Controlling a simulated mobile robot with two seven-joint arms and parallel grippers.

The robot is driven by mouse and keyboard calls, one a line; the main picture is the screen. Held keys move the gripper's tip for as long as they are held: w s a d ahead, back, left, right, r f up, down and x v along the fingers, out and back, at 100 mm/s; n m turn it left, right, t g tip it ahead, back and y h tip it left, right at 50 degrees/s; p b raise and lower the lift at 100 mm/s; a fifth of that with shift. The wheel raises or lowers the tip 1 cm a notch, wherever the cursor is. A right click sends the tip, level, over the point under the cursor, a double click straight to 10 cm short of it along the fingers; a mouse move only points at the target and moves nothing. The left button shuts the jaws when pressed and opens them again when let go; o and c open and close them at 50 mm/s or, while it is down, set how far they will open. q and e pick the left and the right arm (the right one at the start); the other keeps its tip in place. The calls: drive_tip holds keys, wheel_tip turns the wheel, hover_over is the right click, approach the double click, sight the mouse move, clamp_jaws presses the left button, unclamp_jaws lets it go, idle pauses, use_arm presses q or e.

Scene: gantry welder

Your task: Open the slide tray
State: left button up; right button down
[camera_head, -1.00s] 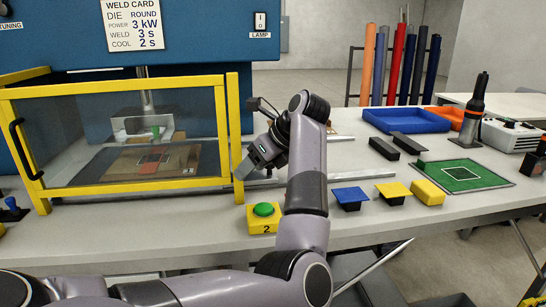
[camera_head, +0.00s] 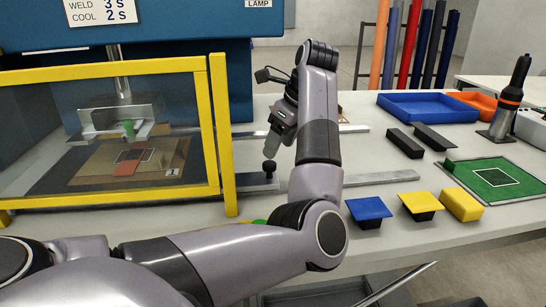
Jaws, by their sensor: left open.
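The slide tray (camera_head: 100,178) is a brown board inside the welder, seen through the clear panel of the yellow-framed guard (camera_head: 213,120). A small reddish piece and a white outline show on it. A black knob (camera_head: 269,169) stands on a grey metal strip just right of the guard post. My left gripper (camera_head: 270,158) points down right above this knob, very near it. It is open, though its fingers are seen edge-on and I cannot tell whether they touch the knob. My right gripper is not in view.
Metal rails (camera_head: 350,178) run right from the guard across the bench. A blue panel (camera_head: 368,209), a yellow panel (camera_head: 420,204) and a yellow block (camera_head: 461,205) lie at the front right. A green mat (camera_head: 480,176), black bars and a blue bin (camera_head: 428,107) lie farther right.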

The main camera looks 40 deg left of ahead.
sight(271, 163)
use_arm(q)
drive_tip(key=x, duration=0.6)
drive_tip(key=shift+s, duration=0.1)
clamp_jaws()
